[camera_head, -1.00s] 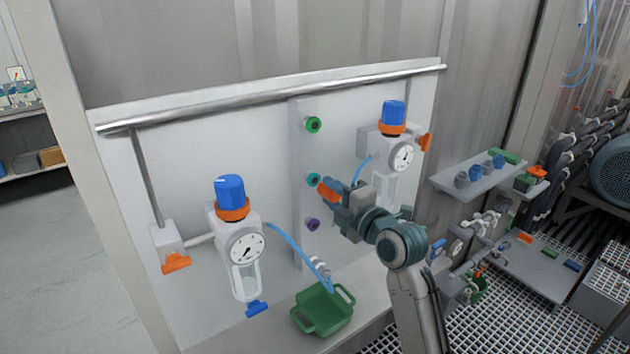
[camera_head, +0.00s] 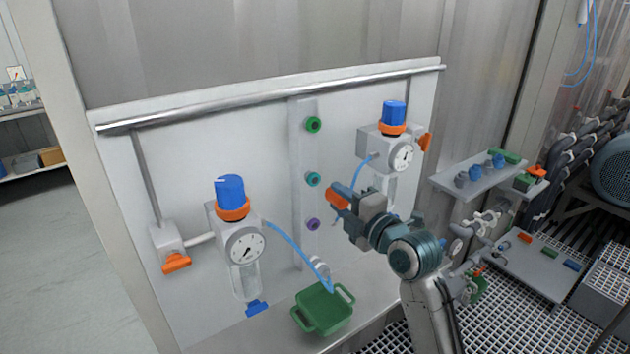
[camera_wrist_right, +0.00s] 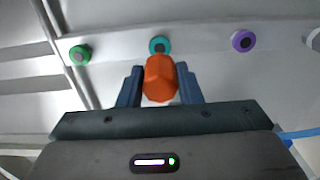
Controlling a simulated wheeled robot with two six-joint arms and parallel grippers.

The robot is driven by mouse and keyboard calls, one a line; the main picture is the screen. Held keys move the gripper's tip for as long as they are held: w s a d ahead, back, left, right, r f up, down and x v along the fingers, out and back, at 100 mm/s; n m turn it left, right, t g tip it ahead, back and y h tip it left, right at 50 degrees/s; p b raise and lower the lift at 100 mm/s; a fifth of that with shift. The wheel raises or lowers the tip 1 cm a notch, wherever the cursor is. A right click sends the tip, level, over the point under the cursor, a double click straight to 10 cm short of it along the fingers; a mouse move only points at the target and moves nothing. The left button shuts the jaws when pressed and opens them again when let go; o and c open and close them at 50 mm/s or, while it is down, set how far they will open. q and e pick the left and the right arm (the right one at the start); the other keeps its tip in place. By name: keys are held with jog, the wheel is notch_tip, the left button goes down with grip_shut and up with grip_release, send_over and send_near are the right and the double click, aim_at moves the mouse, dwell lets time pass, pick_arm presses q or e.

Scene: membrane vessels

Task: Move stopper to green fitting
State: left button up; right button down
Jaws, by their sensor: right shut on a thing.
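The orange stopper (camera_head: 339,194) is held in my right gripper (camera_head: 346,199), off the panel and a little right of the column of fittings. In the right wrist view the stopper (camera_wrist_right: 160,78) sits between the two blue-grey fingers. The green fitting (camera_head: 313,124) is the top one on the panel, above and left of the stopper; in the wrist view it is at the left (camera_wrist_right: 80,55). The teal fitting (camera_head: 313,179) is in the middle, beside the stopper, and the purple fitting (camera_head: 313,224) is lowest. My left gripper is not in view.
A regulator with a blue knob (camera_head: 393,113) and gauge stands right of the fittings, close to my right arm. Another regulator (camera_head: 231,190) with a blue hose is at the left. A green tray (camera_head: 322,308) sits below on the ledge. A metal rail (camera_head: 270,98) runs above.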

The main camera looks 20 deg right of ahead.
jog(key=s+f+m+t+h, duration=0.1)
jog(key=s+f+m+h, duration=0.3)
jog(key=s+f, duration=1.3)
jog(key=shift+f+h, duration=0.35)
jog(key=shift+h, duration=0.75)
